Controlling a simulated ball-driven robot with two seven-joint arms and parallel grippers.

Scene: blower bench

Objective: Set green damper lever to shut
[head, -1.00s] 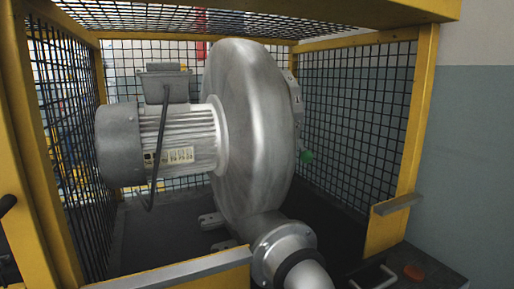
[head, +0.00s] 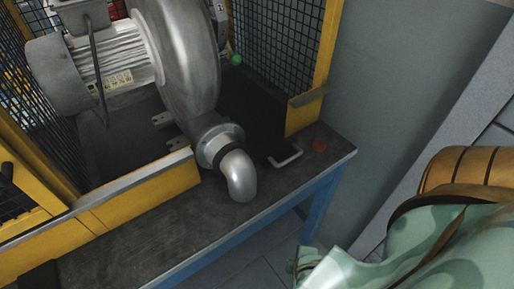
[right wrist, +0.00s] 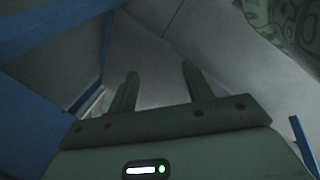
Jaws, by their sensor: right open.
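The green knob (head: 236,59) of the damper lever shows in the head view, just right of the round grey blower housing (head: 185,60). A short pale stem joins it on the left; the rest of the lever is hidden or too small to make out. A small plate (head: 220,10) with a mark shows above it at the picture's top. My right gripper (right wrist: 160,80) shows in the right wrist view, its two fingers apart with nothing between them. It is low by the blue bench legs, well away from the knob. My left gripper is in neither view.
A yellow cage frame (head: 318,75) with black mesh encloses the blower, open at the front right. Floor beyond is clear.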

